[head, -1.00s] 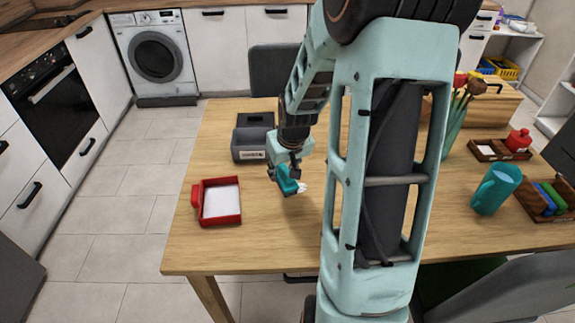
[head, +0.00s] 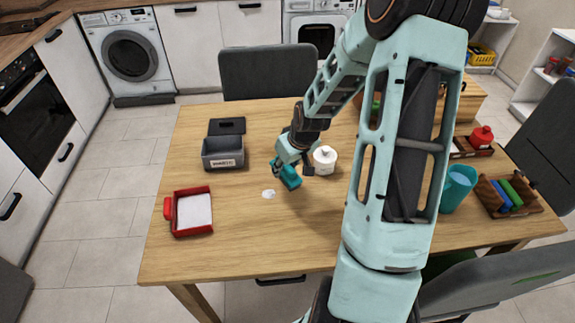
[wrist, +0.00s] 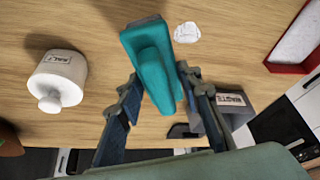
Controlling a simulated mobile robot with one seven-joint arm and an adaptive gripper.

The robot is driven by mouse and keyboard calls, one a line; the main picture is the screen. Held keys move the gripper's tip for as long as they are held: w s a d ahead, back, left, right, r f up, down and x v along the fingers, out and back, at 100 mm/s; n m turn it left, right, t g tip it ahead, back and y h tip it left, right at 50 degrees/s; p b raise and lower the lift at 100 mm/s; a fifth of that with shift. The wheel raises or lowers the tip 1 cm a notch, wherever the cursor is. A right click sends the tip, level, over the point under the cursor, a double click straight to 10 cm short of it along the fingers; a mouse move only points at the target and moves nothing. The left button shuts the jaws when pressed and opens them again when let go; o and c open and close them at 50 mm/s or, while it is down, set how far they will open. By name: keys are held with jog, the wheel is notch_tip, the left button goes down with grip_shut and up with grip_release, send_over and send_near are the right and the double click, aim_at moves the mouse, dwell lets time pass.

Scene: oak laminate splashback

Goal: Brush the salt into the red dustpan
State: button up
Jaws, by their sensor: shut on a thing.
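The red dustpan (head: 190,212) lies on the table at the left in the head view, with a white surface inside its red rim. It also shows at the top right of the wrist view (wrist: 292,68). A small white pile of salt (head: 268,194) lies on the bare wood to the right of the dustpan; the wrist view shows it too (wrist: 187,33). My gripper (wrist: 163,100) is shut on a teal brush (wrist: 150,60). In the head view the brush (head: 288,175) is just right of the salt, apart from it.
A white lidded pot (head: 325,160) labelled as salt stands right of my gripper. A dark grey open box (head: 222,155) stands behind the dustpan. A teal mug (head: 458,188) and a wooden tray (head: 495,205) are at the right. The table between salt and dustpan is clear.

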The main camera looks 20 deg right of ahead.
notch_tip(320, 180, down, 6)
jog(key=b, duration=0.5)
jog(key=shift+f, duration=0.1)
jog(key=w+a+b, duration=0.1)
jog(key=a+b, duration=0.3)
jog(key=a, duration=0.3)
jog(key=w+a+b, duration=0.1)
jog(key=a+b, duration=0.2)
jog(key=a, duration=0.5)
jog(key=w+a+b, duration=0.1)
jog(key=a+b, duration=0.3)
jog(key=a, duration=0.4)
jog(key=shift+r+b, duration=0.25)
jog(key=shift+b, duration=0.1)
notch_tip(320, 180, up, 3)
jog(key=p, duration=0.2)
jog(key=shift+d+r+p, duration=0.1)
jog(key=shift+d+p, duration=0.05)
jog(key=shift+p, duration=0.15)
jog(key=shift+d+r+p, duration=0.2)
jog(key=shift+r+p, duration=0.5)
jog(key=shift+r, duration=0.2)
